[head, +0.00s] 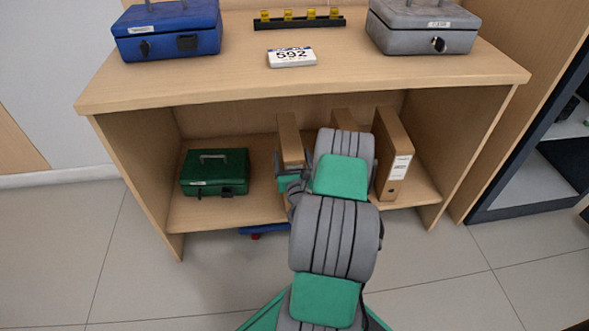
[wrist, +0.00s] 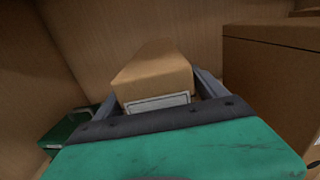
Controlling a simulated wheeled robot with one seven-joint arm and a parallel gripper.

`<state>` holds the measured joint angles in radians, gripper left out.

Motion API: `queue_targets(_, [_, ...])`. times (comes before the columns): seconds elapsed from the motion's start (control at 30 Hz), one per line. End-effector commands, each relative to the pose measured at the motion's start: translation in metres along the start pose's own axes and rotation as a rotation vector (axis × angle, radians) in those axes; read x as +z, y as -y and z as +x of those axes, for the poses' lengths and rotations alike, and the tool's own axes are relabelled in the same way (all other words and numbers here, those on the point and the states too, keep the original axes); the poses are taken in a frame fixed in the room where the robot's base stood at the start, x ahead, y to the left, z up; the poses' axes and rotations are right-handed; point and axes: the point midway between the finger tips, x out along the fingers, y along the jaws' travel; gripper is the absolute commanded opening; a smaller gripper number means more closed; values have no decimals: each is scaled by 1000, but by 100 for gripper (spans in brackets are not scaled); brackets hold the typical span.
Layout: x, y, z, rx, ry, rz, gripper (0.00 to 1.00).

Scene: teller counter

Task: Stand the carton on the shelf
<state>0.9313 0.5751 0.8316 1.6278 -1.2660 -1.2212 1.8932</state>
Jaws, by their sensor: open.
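A tan carton (wrist: 153,72) with a pale label on its near end stands upright on the lower shelf (head: 225,212) of the counter. In the head view its upper part (head: 289,137) shows above my gripper (head: 289,183). In the wrist view my gripper (wrist: 156,88) is open, with one finger on each side of the carton. A narrow gap shows beside the fingers, but contact is hard to tell. The carton's lower part is hidden behind my gripper.
A green cash box (head: 214,172) sits on the shelf to the left. A brown binder (head: 394,160) stands to the right, with another brown upright (head: 343,118) partly behind my arm. The counter top (head: 220,82) overhangs the shelf. Shelf space between green box and carton is bare.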

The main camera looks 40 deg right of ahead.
Motion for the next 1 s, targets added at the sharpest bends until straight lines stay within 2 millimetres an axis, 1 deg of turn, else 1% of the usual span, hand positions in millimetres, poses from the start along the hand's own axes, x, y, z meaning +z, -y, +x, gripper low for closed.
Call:
queue_targets(0.07, [-3, 1, -14, -3, 0, 2, 82])
queue_targets(0.27, [-2, 1, -52, -5, 2, 1, 82])
queue_targets(0.33, [1, 2, -60, -3, 5, -2, 82])
queue_targets(0.6, [1, 2, -94, -4, 4, -2, 82])
queue_targets(0.8, [0, 1, -107, -2, 3, -1, 82])
queue_targets(1.0, [0, 0, -110, -1, 2, 0, 82])
